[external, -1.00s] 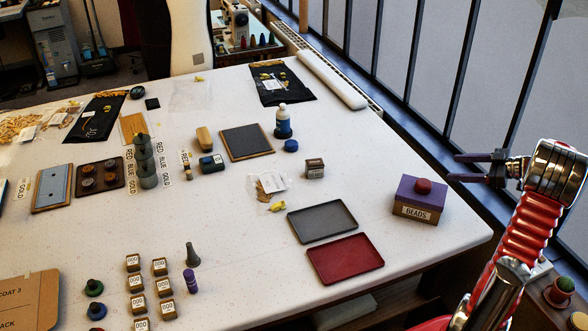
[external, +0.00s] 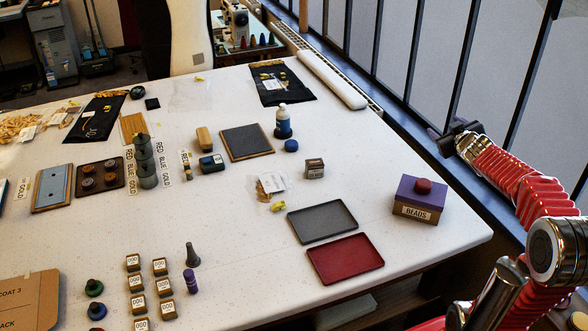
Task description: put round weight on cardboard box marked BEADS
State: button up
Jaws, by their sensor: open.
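The cardboard box marked BEADS (external: 414,212) stands at the table's right side, with a purple top. A small round red piece (external: 424,186) sits on the middle of that top; I cannot tell whether it is a knob or the round weight. A short round blue piece (external: 291,146) stands farther back beside a blue-and-white bottle. Several round dark discs lie on a brown tray (external: 121,185) at the left. My gripper (external: 440,135) is open, beyond the table's right edge and behind the box, apart from it. Nothing shows between its fingers.
A grey tray (external: 349,207) and a red tray (external: 372,250) lie left of the box. A small dark box (external: 314,168) and a bottle (external: 283,120) stand farther back. Window bars run along the right behind my arm.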

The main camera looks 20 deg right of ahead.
jog(key=s+a+f+g+y, duration=0.2)
jog(key=s+a+f+g, duration=0.2)
jog(key=s+a, duration=0.6)
jog(key=s+a+f+m+g+y, duration=0.1)
jog(key=s+a+f+g+y, duration=0.2)
jog(key=s+a+f, duration=0.6)
jog(key=shift+s+a+f+g, duration=0.35)
jog(key=shift+s+a, duration=0.35)
jog(key=shift+a, duration=0.25)
